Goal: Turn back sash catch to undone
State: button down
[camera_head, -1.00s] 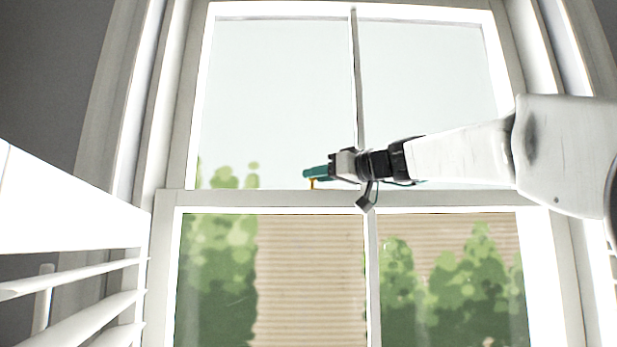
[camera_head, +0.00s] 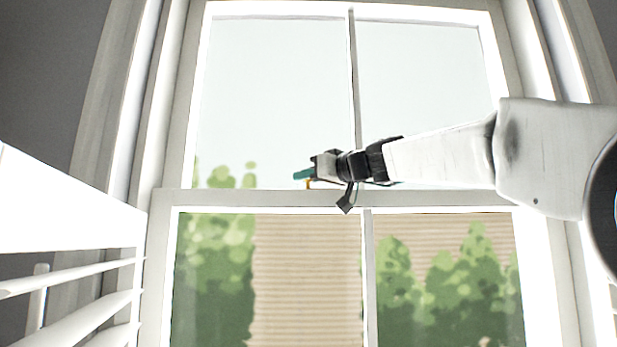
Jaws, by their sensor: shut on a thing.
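The sash window fills the middle of the view, with its meeting rail (camera_head: 240,197) running across. A small yellow, brass-like piece of the sash catch (camera_head: 308,184) shows just above the rail, under my gripper's fingers. My gripper (camera_head: 304,174), with teal fingertips, reaches in from the right and points left at the rail. It is shut on the catch. The fingers and gripper body hide most of the catch, so its exact angle cannot be told.
White slats (camera_head: 80,290) of a shutter or blind stand at the lower left. A vertical glazing bar (camera_head: 356,80) runs behind my wrist. The white window frame (camera_head: 170,100) borders the panes. The space in front of the left panes is clear.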

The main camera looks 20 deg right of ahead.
jog(key=shift+w+h, duration=0.1)
jog(key=shift+h, duration=0.2)
jog(key=c, duration=1.3)
grip_release()
jog(key=shift+c, duration=0.2)
